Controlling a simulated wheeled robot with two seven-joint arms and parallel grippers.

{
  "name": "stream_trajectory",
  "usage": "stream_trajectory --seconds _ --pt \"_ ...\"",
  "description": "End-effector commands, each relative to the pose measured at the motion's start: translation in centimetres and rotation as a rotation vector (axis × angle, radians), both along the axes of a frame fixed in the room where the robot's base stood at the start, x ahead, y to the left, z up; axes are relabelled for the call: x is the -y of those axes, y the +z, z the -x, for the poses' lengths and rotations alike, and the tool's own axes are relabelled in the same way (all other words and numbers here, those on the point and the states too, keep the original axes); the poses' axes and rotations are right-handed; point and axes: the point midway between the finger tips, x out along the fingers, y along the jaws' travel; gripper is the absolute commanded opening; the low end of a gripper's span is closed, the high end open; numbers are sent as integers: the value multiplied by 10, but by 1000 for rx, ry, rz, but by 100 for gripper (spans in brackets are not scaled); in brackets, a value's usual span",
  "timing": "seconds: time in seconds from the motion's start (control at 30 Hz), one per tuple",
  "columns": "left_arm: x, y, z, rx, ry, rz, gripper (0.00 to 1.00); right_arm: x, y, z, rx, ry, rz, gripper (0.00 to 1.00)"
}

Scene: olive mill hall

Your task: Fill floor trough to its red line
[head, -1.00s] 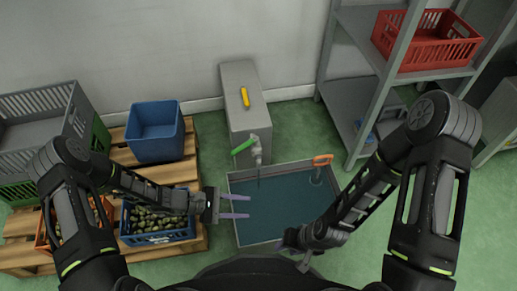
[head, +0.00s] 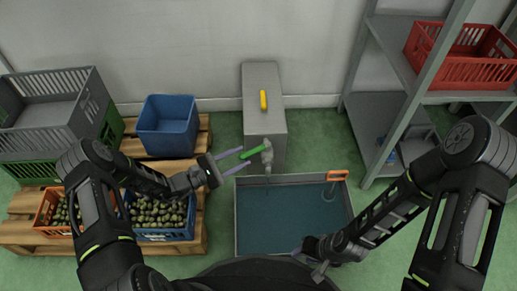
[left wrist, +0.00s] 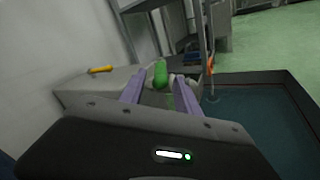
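The floor trough (head: 237,222) is a grey open box with dark blue-green water in it. A grey tap (head: 267,157) with a green lever (head: 251,153) sits on the front of a grey cabinet, above the trough's back edge. My left gripper (head: 246,157) is open, its purple fingers pointing at the lever. In the left wrist view, the green lever (left wrist: 160,72) shows between the fingertips; I cannot tell whether they touch it. My right gripper (head: 314,268) is over the trough's front right corner, its fingers unclear.
An orange-handled item (head: 336,176) stands at the trough's back right corner. A yellow object (head: 263,99) lies on the grey cabinet (head: 262,82). Olive crates (head: 160,236) and a blue bin (head: 166,130) are on a pallet at left. A shelf with a red crate (head: 460,58) stands right.

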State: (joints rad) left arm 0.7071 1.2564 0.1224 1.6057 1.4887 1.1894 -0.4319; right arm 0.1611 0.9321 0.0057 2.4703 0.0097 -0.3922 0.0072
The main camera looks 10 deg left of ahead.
Motion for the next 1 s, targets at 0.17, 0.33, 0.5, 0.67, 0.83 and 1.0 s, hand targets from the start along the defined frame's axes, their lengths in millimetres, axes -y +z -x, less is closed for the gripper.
stream_trajectory --seconds 0.17,0.33,0.5,0.67,0.83,1.0 --pt "18 -2 -12 2 -4 0 39 0 -9 -1 2 -2 0 36" --pt "39 -2 -29 2 -4 0 39 0 -18 -3 7 -4 1 36" --pt "54 -1 -42 2 -3 -1 39 0 -24 -4 11 -5 2 36" --pt "58 0 -45 0 -1 0 39 -1 -24 -4 12 -5 2 36" --pt "58 0 -45 0 -1 0 39 -1 -24 -4 12 -5 2 36" --pt "58 0 -45 0 -1 0 26 0 -24 -4 12 -5 2 36"
